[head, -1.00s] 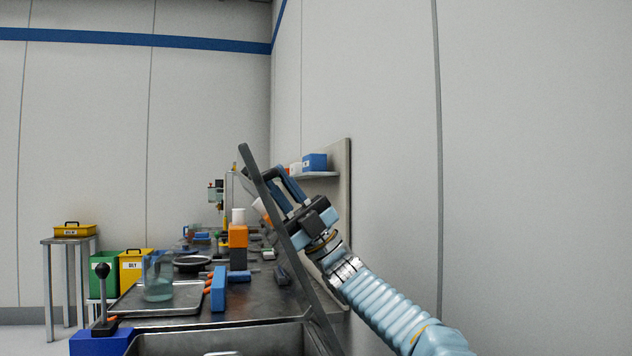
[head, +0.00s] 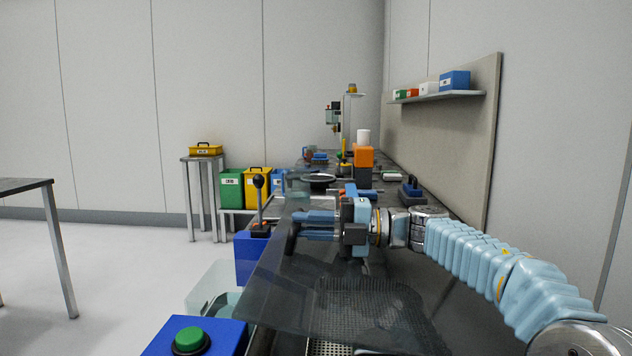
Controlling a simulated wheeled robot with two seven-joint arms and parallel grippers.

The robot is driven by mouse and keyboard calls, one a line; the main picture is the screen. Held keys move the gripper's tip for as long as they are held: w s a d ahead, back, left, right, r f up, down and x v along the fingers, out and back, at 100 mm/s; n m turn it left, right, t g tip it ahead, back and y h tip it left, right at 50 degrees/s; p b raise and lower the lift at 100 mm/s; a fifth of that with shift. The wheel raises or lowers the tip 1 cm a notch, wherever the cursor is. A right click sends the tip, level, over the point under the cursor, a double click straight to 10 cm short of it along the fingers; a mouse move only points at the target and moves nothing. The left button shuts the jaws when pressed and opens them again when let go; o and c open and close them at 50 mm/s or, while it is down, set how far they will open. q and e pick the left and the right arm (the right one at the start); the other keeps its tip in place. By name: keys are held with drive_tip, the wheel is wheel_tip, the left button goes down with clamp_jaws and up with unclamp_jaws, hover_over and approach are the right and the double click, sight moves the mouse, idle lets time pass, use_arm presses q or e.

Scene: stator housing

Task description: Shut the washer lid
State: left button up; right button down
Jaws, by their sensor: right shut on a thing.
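The washer lid (head: 270,290) is a dark, see-through panel in the lower middle of the head view. It lies low over the washer tub, close to level. I cannot tell whether its edge touches the rim. A perforated basket (head: 365,300) shows dimly through it. My right gripper (head: 300,226) reaches in from the right and is shut on the lid's dark handle (head: 291,238) at the lid's far left side. The fingers partly hide the handle. My left gripper is not in view.
A blue box with a green button (head: 190,340) is at the lower left. A lever with a black knob (head: 259,182) stands behind the lid. A clear container (head: 212,285) is left of the lid. Orange and dark blocks (head: 363,157) stand farther back on the bench.

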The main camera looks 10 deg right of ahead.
sight(374, 262)
wheel_tip(374, 262, down, 7)
drive_tip(key=a+h, duration=0.1)
drive_tip(key=h, duration=0.1)
drive_tip(key=shift+w+a+f, duration=0.2)
drive_tip(key=shift+w+a, duration=0.05)
drive_tip(key=shift+a, duration=0.15)
drive_tip(key=c, duration=1.1)
unclamp_jaws()
drive_tip(key=v, duration=1.4)
drive_tip(key=shift+w+r, duration=0.15)
drive_tip(key=shift+r, duration=0.1)
drive_tip(key=shift+a, duration=0.1)
